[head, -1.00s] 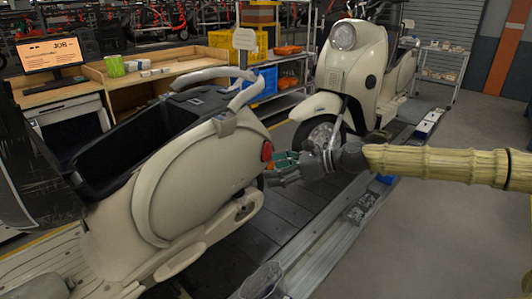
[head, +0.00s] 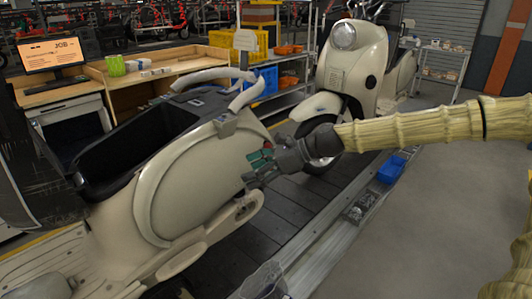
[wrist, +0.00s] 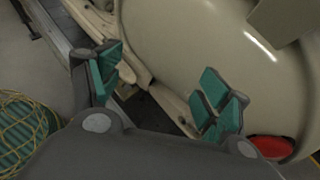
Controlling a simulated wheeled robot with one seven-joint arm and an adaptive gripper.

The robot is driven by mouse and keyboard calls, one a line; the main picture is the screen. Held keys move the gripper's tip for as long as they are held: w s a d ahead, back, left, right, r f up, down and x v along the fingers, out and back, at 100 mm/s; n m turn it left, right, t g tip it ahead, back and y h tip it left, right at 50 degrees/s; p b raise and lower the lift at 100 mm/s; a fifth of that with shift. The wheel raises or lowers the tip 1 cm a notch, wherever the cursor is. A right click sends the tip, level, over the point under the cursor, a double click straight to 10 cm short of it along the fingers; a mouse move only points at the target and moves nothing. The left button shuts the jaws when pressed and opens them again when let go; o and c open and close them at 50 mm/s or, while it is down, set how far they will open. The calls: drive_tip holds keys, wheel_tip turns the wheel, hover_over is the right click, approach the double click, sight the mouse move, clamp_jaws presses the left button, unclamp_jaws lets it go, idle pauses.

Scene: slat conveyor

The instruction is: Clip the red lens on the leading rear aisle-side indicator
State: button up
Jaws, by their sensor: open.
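The cream scooter (head: 190,180) stands at the front left of the line, its rear end towards my gripper. My gripper (head: 262,160) is open at this rear end, with teal pads on its fingers. In the wrist view my gripper (wrist: 160,88) has nothing visible between its fingers, only cream bodywork and dark slats beyond. A red oval lamp or lens (wrist: 272,147) shows on the scooter body, outside and to the right of the right finger. I cannot tell whether it is the indicator lens.
A second cream scooter (head: 360,75) stands behind. A blue bin (head: 391,170) and a tray of small parts (head: 362,207) lie along the conveyor edge. A clear bag or bin (head: 262,280) is at the bottom. The aisle floor (head: 430,235) at right is clear.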

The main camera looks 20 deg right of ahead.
drive_tip(key=a+r+n+g, duration=0.1)
drive_tip(key=a+n+g, duration=0.1)
drive_tip(key=a, duration=0.5)
drive_tip(key=shift+s+a+r+g+h+p, duration=0.2)
drive_tip(key=shift+s+g+h+p, duration=0.25)
drive_tip(key=shift+g, duration=0.15)
drive_tip(key=s+a+f+n+g+h, duration=0.1)
drive_tip(key=s+f+n+h, duration=0.4)
drive_tip(key=f, duration=1)
drive_tip(key=s+a+f+n+g, duration=0.1)
drive_tip(key=s+f+n, duration=0.2)
drive_tip(key=s+f, duration=0.85)
drive_tip(key=s+d+f+n+h, duration=0.2)
drive_tip(key=s+f+n, duration=0.4)
drive_tip(key=s+f, duration=0.4)
drive_tip(key=s+d+f+n+g+h, duration=0.1)
drive_tip(key=s+d+f+n+h, duration=0.2)
drive_tip(key=s+f+n, duration=0.4)
drive_tip(key=s+d+f, duration=0.1)
drive_tip(key=s+f, duration=0.2)
drive_tip(key=s, duration=0.1)
drive_tip(key=shift+s+f, duration=0.15)
drive_tip(key=shift+f, duration=0.25)
